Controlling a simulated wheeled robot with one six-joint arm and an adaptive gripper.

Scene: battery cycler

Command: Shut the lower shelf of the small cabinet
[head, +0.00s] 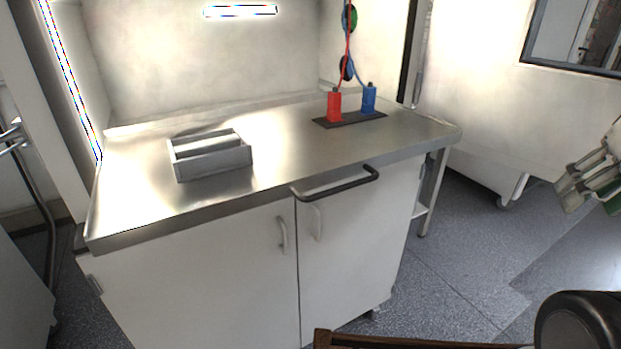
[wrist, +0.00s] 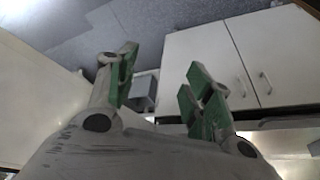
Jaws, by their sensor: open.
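No open shelf can be made out for certain in either view. A white cabinet with two doors (head: 235,275) stands under a steel worktop; both doors look shut. Its doors also show in the wrist view (wrist: 205,65), turned upside down. A small grey box-like thing (wrist: 145,92) shows between my fingers in the wrist view; I cannot tell whether it is part of the small cabinet. My gripper (head: 572,190) is at the right edge of the head view, over the floor and apart from the bench. Its green-padded fingers (wrist: 163,68) are spread and empty.
The steel worktop (head: 290,150) carries a grey metal box (head: 210,155) and red (head: 334,105) and blue (head: 369,98) connectors on a dark strip. A black bar handle (head: 337,186) juts from its front edge. Grey floor (head: 450,260) is open right of the bench.

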